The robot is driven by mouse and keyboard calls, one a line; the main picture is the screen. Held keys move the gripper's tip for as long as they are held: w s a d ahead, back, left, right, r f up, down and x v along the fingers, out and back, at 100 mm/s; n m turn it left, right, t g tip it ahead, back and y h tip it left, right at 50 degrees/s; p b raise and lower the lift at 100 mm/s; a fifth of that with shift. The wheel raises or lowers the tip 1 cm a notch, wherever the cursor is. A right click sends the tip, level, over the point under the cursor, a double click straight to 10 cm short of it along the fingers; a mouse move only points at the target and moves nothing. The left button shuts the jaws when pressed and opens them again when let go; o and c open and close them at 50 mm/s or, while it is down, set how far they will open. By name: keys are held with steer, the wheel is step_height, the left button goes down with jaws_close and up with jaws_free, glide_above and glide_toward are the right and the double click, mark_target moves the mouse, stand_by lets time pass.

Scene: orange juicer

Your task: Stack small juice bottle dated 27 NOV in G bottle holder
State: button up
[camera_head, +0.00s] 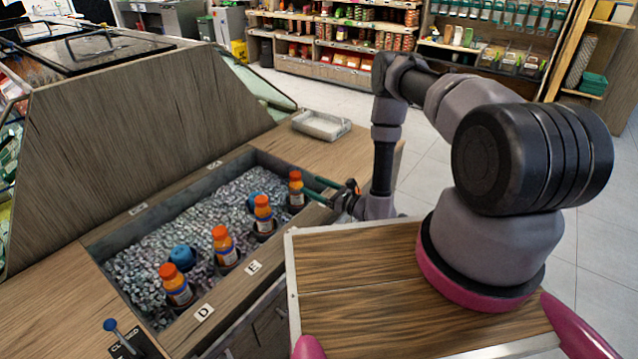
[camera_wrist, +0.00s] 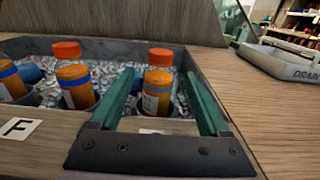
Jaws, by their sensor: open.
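Several small orange juice bottles with orange caps stand in holders along the front of an ice bin. The rightmost bottle (camera_head: 296,190) shows in the wrist view (camera_wrist: 157,92) between the green fingers of my gripper (camera_head: 312,187), which is open. The fingers (camera_wrist: 158,76) reach along both sides of it, and I cannot tell whether they touch it. The date on its label is too small to read. A white tag at its foot is mostly hidden by my gripper, so its letter cannot be read. The neighbouring bottle (camera_wrist: 75,86) stands behind the F tag (camera_wrist: 20,128).
The ice bin (camera_head: 120,220) has a dark raised rim. Blue-capped items (camera_head: 183,256) lie in the ice. Tags D (camera_head: 204,313) and E (camera_head: 253,267) mark the front edge. A metal tray (camera_head: 321,125) sits on the wooden counter beyond the bin.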

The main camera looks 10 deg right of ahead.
steer(key=shift+s+d, duration=0.2)
steer(key=a+r+n+g+y, duration=0.3)
steer(key=r+n+g, duration=0.2)
steer(key=r, duration=0.8)
steer(key=a+r+n+g+y, duration=0.2)
steer(key=r+n+g, duration=0.35)
steer(key=r, duration=0.75)
steer(key=s+r+n+g+h, duration=0.3)
steer(key=s+r+n+g, duration=0.35)
steer(key=r, duration=0.55)
steer(key=s+d+r+n+t+h, duration=0.5)
steer(key=s+d+r+t+h, duration=0.6)
steer(key=s+d+r, duration=0.6)
steer(key=shift+s+d+r+n+h, duration=0.35)
steer(key=shift+s+d+h, duration=0.25)
steer(key=shift+d+h, duration=0.35)
